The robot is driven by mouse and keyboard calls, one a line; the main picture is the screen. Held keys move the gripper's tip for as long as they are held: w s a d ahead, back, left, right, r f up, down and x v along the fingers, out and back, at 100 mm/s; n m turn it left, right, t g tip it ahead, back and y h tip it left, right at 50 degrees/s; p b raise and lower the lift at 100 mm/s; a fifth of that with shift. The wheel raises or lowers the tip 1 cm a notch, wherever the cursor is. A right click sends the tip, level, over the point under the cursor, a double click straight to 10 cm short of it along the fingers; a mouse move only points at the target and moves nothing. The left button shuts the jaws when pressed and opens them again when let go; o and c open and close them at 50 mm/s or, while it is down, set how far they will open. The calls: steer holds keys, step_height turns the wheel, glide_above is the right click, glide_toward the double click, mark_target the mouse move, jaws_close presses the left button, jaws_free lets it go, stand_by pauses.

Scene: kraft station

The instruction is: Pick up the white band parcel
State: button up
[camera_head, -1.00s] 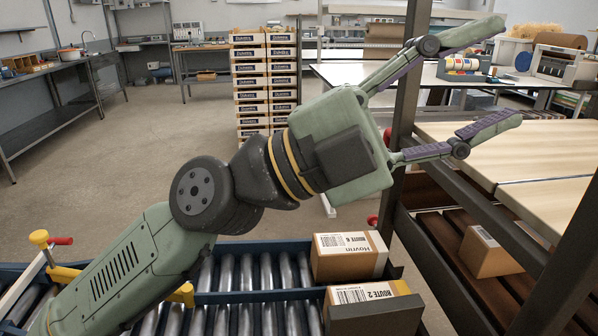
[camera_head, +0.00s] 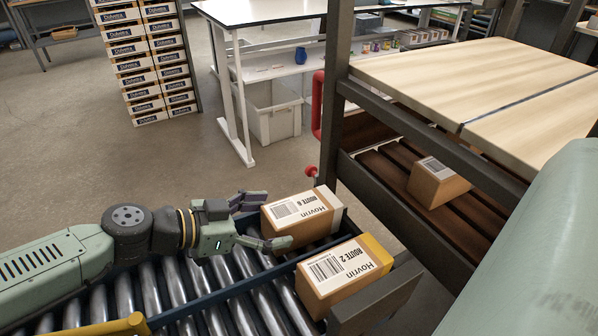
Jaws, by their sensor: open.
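The white band parcel (camera_head: 303,208) is a brown box marked ROUTE 6, with a whitish band at its right end. It lies on the far lane of the roller conveyor, near the lane's right end. My gripper (camera_head: 273,220) is open at the parcel's left end. One finger shows on the far side and the other on the near side, overlapping the parcel's lower left edge in the picture. I cannot tell whether either finger touches it.
A similar parcel with a yellow band (camera_head: 342,276), marked ROUTE 2, lies on the near lane. A blue rail (camera_head: 262,275) runs between the lanes. A dark metal frame post (camera_head: 335,100) stands right behind the parcels. Another parcel (camera_head: 437,182) lies on the brown slatted shelf at right.

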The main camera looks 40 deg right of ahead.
mark_target(292, 217)
steer(key=p+x, duration=0.1)
steer(key=x, duration=0.4)
steer(key=shift+w+d+f+p, duration=0.1)
steer(key=shift+d+p, duration=0.2)
steer(key=shift+p, duration=0.05)
steer(key=shift+c, duration=0.2)
steer(key=c, duration=1.3)
